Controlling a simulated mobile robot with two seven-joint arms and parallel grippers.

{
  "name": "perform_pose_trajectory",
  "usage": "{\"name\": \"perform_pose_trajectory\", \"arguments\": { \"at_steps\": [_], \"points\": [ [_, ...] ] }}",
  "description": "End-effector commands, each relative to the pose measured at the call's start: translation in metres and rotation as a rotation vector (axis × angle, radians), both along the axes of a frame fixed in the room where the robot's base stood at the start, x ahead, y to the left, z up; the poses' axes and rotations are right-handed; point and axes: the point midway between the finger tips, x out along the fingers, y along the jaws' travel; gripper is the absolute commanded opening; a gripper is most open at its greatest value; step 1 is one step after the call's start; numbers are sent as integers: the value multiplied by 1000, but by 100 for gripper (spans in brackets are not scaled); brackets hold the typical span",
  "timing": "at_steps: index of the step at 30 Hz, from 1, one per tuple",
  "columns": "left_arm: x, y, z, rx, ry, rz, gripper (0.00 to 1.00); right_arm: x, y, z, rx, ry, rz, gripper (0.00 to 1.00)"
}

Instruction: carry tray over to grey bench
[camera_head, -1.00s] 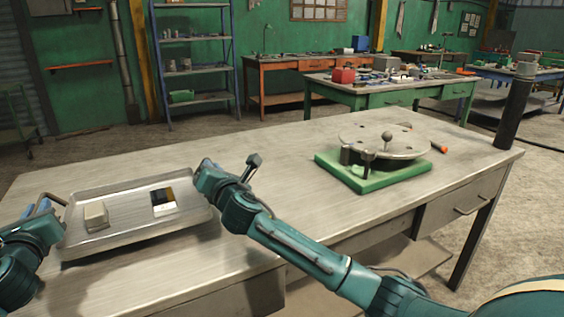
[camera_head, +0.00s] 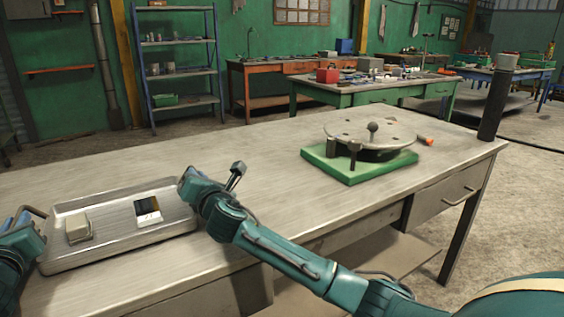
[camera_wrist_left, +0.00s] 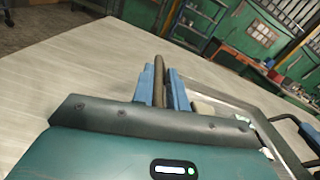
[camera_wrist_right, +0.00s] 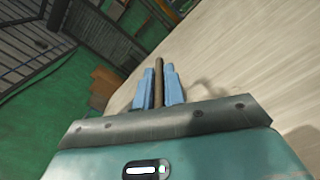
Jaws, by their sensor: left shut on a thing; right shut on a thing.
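The metal tray (camera_head: 100,251) is a shallow silver pan at the left of the grey bench (camera_head: 270,150). It carries a beige block (camera_head: 78,229) and a black-and-white item (camera_head: 147,209). My left gripper (camera_head: 30,216) is at the tray's left end; in the left wrist view its blue fingers (camera_wrist_left: 160,86) are shut on a brown handle bar. My right gripper (camera_head: 187,183) is at the right end; in the right wrist view its fingers (camera_wrist_right: 158,86) are shut on a similar bar. I cannot tell whether the tray touches the bench top or hangs just above it.
A green-based round fixture (camera_head: 362,160) with a knob stands on the bench, right of the middle. A dark post (camera_head: 496,105) stands at the far right corner. The bench top between tray and fixture is clear. A green table (camera_head: 385,90) and shelves (camera_head: 180,70) stand behind.

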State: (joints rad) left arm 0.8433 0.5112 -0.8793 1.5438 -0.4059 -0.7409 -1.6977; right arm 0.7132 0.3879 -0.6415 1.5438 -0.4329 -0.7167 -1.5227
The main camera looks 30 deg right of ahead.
Motion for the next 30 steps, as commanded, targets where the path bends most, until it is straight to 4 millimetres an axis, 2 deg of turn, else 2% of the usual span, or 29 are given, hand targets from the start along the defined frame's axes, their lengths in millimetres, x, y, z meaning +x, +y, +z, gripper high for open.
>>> {"name": "perform_pose_trajectory", "arguments": {
  "at_steps": [2, 3, 10, 20, 25, 30],
  "points": [
    [2, 7, -5, 7, -4, 15, 0, 1, -7, -4, -5, -6, -14, 0],
    [1, 7, -5, 8, 1, 16, 17, 1, -7, -4, -5, -1, -15, 14],
    [1, 4, -4, 4, 2, 9, 36, 1, -4, -4, -3, 0, -7, 32],
    [-3, 1, -5, 1, 1, 3, 37, 0, -1, -4, -1, 0, -2, 33],
    [-24, 2, -5, 2, 1, 2, 37, 0, -1, -4, -1, 0, -1, 33],
    [-58, 3, -5, 3, 1, 1, 37, 0, 0, -4, 0, 1, -1, 33]
  ]
}}
